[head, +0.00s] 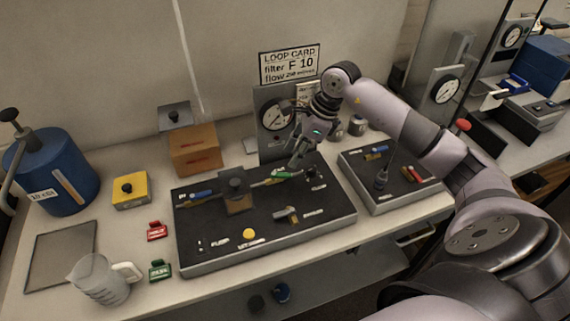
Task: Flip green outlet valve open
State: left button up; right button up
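The green outlet valve handle (285,173) lies near the back of the large black-topped panel (262,260), right of its middle. My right gripper (297,160) reaches down from the right, with its fingertips just above and beside the green handle. Whether the fingers touch the handle, and how far apart they are, is too small to tell. A brown block-like housing (235,188) sits on the line left of the green handle, and a blue handle (200,194) is farther left. My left gripper is not in view.
A pressure gauge panel (274,118) stands right behind the valve. A second black-topped panel (385,185) is to the right, under my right arm. A cardboard box (195,150), a yellow box (131,189), a blue drum (55,170) and a clear jug (103,280) stand left.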

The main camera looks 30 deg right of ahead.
aim_at(282, 174)
jog(key=p+x, duration=0.1)
jog(key=x, duration=0.4)
jog(key=shift+a+f, duration=0.25)
jog(key=shift+f, duration=0.1)
jog(key=shift+w+a+f+p, duration=0.2)
jog(key=shift+f+p, duration=0.1)
jog(key=shift+f, duration=0.3)
jog(key=shift+d, duration=0.1)
jog(key=shift+c, duration=0.6)
grip_shut()
